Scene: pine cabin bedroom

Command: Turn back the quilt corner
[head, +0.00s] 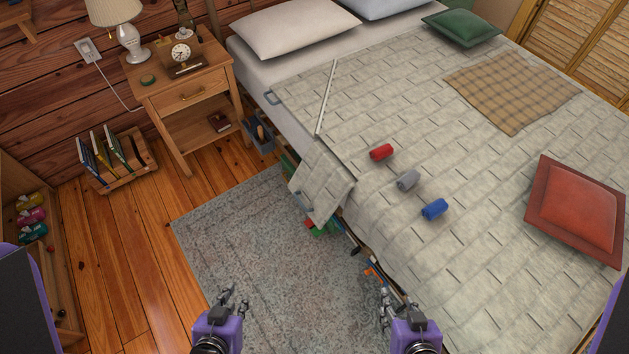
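The pale grey, brick-patterned quilt (400,240) covers most of the bed. Its corner beside the nightstand has a blue-grey loop (272,98) at the edge. A white strip (326,98) runs across the quilt near that corner. A quilt-patterned flap (322,186) hangs over the bed's near side, with a small grey loop at its left edge. My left gripper (234,297) is open and empty above the rug. My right gripper (386,304) looks open and empty near the bed's side. Both are apart from the quilt.
Red (381,152), grey (408,180) and blue (434,209) rolls lie on the quilt. A red cushion (577,208), plaid blanket (512,88) and green cushion (462,27) lie farther right. A nightstand (180,90) stands beside the bed. The rug (270,235) is mostly clear.

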